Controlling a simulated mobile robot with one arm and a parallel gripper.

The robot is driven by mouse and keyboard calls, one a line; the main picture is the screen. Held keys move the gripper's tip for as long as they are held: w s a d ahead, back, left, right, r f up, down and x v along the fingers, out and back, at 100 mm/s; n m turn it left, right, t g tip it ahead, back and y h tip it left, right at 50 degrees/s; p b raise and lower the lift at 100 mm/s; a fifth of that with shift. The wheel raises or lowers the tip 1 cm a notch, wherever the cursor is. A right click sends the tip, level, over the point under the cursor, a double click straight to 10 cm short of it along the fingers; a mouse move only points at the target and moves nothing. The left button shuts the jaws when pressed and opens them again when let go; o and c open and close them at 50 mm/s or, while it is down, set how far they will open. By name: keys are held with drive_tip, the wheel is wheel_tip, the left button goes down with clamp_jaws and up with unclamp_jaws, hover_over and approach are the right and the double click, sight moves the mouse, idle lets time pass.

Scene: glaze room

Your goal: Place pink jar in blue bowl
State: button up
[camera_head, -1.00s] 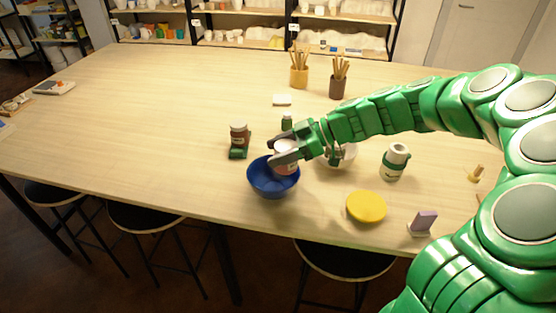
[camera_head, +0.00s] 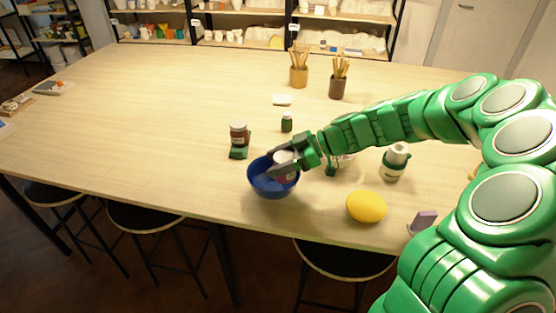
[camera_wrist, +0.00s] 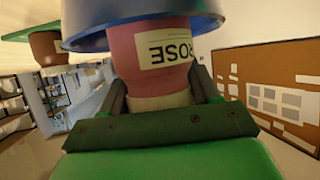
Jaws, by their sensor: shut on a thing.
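The blue bowl (camera_head: 268,184) stands near the front edge of the table. In the wrist view the jar (camera_wrist: 150,62) shows pink with a label reading "ROSE", held between my fingers. The bowl's rim (camera_wrist: 110,33) overlaps it there. Whether the jar touches the bowl's bottom cannot be told.
A brown jar (camera_head: 239,133) stands on a green block behind the bowl, left. A small green bottle (camera_head: 287,123) stands behind. A yellow rounded thing (camera_head: 366,207) and a white-and-green bottle (camera_head: 394,163) are to the right.

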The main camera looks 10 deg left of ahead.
drive_tip(key=shift+f, duration=0.4)
drive_tip(key=o, duration=1.2)
drive_tip(key=shift+r, duration=0.1)
drive_tip(key=shift+r, duration=0.5)
drive_tip(key=v, duration=1.2)
drive_tip(key=shift+s, duration=0.1)
